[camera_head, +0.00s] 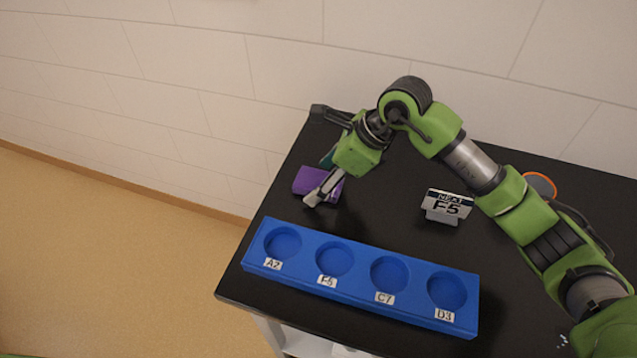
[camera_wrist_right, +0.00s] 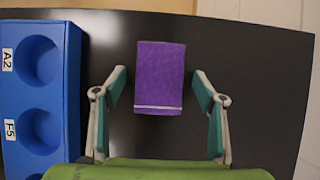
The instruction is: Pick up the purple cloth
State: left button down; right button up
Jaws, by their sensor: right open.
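The purple cloth (camera_head: 308,182) lies flat on the black table at its left side, partly hidden by my right gripper in the head view. In the right wrist view the cloth (camera_wrist_right: 160,78) is a purple rectangle with a pale stripe near one end. My right gripper (camera_head: 322,190) is over the cloth. In the right wrist view its two fingers (camera_wrist_right: 160,82) are spread apart, one on each side of the cloth, with nothing between them that they grip. My left gripper is in neither view.
A blue rack (camera_head: 360,252) with round wells labelled A2, F5, C7 and D3 stands along the table's front. A sign reading NEXT F5 (camera_head: 446,205) stands right of the cloth. An orange-rimmed round thing (camera_head: 541,183) is partly behind my arm. Bare black table (camera_head: 385,215) lies between cloth and sign.

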jog(key=shift+f, duration=0.15)
jog(key=shift+c, duration=0.5)
jog(key=c, duration=0.9)
jog(key=shift+r+p, duration=0.55)
jog(key=shift+r, duration=0.05)
jog(key=r, duration=0.1)
jog(key=r+p, duration=0.2)
jog(key=shift+s+r, duration=0.25)
jog(key=shift+r, duration=0.15)
jog(key=s+r+p, duration=0.1)
jog(key=s+r, duration=0.1)
jog(key=s, duration=0.2)
jog(key=s+r+p, duration=0.1)
jog(key=s+r, duration=0.2)
jog(key=s, duration=0.2)
jog(key=s+a+r+p, duration=0.1)
jog(key=s+r, duration=0.2)
jog(key=s, duration=0.1)
jog(key=shift+s+r, duration=0.25)
